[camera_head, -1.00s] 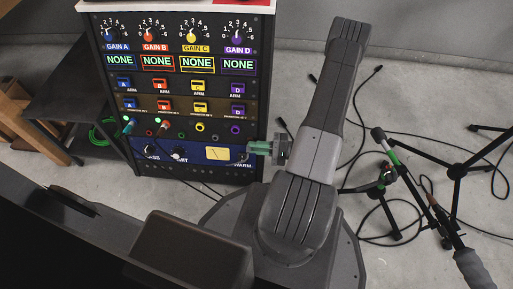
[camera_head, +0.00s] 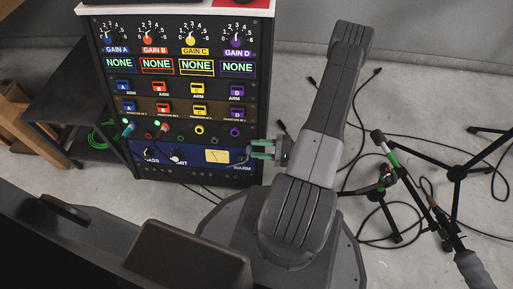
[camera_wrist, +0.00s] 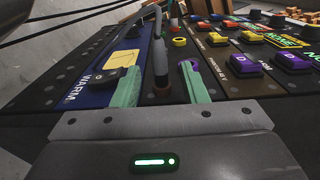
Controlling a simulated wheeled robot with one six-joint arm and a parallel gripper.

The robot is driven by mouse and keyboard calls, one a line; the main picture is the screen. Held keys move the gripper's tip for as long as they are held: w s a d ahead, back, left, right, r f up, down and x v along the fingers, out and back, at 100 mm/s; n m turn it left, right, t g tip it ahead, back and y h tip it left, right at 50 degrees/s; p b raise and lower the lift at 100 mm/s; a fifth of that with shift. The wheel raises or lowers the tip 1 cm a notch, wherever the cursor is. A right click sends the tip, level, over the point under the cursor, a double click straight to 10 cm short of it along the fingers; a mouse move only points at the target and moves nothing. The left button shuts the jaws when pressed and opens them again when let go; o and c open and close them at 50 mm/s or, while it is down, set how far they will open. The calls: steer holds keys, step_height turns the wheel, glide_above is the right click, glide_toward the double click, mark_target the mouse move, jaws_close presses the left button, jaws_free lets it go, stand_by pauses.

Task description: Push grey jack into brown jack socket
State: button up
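My gripper (camera_wrist: 160,84) has two green fingers spread apart near the lower right of the rack's front panel. It also shows at the panel's right edge in the head view (camera_head: 262,149). The grey jack (camera_wrist: 160,58) stands between the fingertips in the wrist view, with gaps visible on both sides, and its cable arches up and away. An orange-brown part (camera_wrist: 162,86) shows at the jack's lower end. I cannot tell whether this is the brown socket or how deep the jack sits. In the head view the jack is small and close to the fingers.
The rack panel (camera_head: 190,105) carries knobs, buttons, displays and coloured sockets. A WARM switch (camera_wrist: 112,80) is beside the left finger. Microphone stands (camera_head: 456,172) and cables are on the floor at right.

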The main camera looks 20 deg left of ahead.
steer(key=p+v, duration=0.2)
steer(key=v, duration=1.1)
steer(key=shift+p, duration=0.4)
steer(key=shift+s+a, duration=0.1)
steer(key=b+x, duration=0.3)
steer(key=x, duration=1)
steer(key=shift+a, duration=0.4)
steer(key=p+v, duration=0.3)
steer(key=v, duration=1)
steer(key=x, duration=0.4)
steer(key=s+b+x, duration=0.1)
steer(key=x, duration=0.3)
steer(key=r+x, duration=0.1)
steer(key=x, duration=0.4)
steer(key=shift+s+d+b, duration=0.15)
steer(key=shift+b, duration=0.25)
steer(key=shift+f+p, duration=0.15)
steer(key=shift+p, duration=0.2)
